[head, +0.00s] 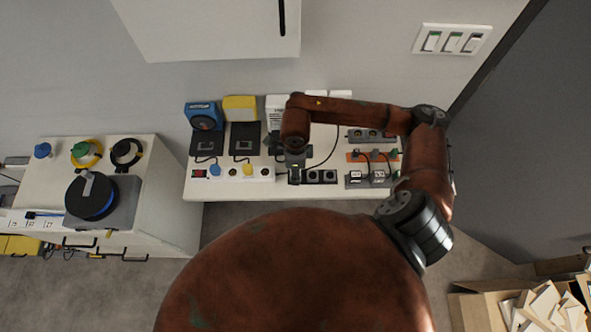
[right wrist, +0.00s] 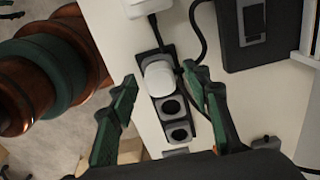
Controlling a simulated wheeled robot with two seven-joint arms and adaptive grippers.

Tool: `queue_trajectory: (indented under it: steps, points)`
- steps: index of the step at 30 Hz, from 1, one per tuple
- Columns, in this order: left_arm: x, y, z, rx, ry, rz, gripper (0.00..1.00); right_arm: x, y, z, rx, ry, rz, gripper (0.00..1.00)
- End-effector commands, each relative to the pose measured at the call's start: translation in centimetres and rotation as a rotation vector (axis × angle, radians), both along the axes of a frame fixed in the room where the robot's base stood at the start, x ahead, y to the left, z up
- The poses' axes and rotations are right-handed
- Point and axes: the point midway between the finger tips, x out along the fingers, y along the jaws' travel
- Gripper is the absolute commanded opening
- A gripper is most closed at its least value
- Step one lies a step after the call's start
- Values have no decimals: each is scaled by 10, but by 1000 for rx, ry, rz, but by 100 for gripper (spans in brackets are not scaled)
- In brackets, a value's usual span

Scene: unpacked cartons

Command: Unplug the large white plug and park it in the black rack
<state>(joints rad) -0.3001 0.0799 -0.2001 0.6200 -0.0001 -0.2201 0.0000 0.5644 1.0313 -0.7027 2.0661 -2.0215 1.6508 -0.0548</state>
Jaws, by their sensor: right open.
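The large white plug (right wrist: 159,78) sits in one end of a black socket strip (right wrist: 182,133) in the right wrist view. Empty round sockets show beside it. The strip also shows in the head view (head: 321,177). My right gripper (right wrist: 159,74) is open, with one green-padded finger on each side of the plug. I see gaps between fingers and plug; height above it is unclear. In the head view the gripper (head: 294,172) hides the plug. A black slotted holder (right wrist: 254,30) lies nearby; I cannot tell whether it is the rack. My left gripper is out of view.
A white strip (head: 233,173) with blue and yellow plugs lies left of my gripper. Black holders stand behind it, before a blue device (head: 203,115) and a yellow box (head: 240,108). Grey and orange socket blocks (head: 357,156) stand to the right. A black cable (right wrist: 202,40) passes close to one finger.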

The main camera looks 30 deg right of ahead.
Motion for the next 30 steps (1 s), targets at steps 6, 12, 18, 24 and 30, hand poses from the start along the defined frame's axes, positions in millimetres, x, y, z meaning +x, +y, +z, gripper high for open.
queue_trajectory:
  steps: [6, 12, 18, 24, 30]
  points:
    - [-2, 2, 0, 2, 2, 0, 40, 0, 0, 2, 0, 0, 0, 44]
    - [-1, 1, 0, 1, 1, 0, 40, 1, 0, 26, 0, -4, 2, 44]
    - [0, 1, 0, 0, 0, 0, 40, 1, 0, 68, -1, -5, 2, 44]
    - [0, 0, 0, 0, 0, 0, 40, 1, 0, 103, 0, -2, 0, 44]
    - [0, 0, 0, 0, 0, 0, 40, 0, 0, 118, 0, 0, 0, 44]
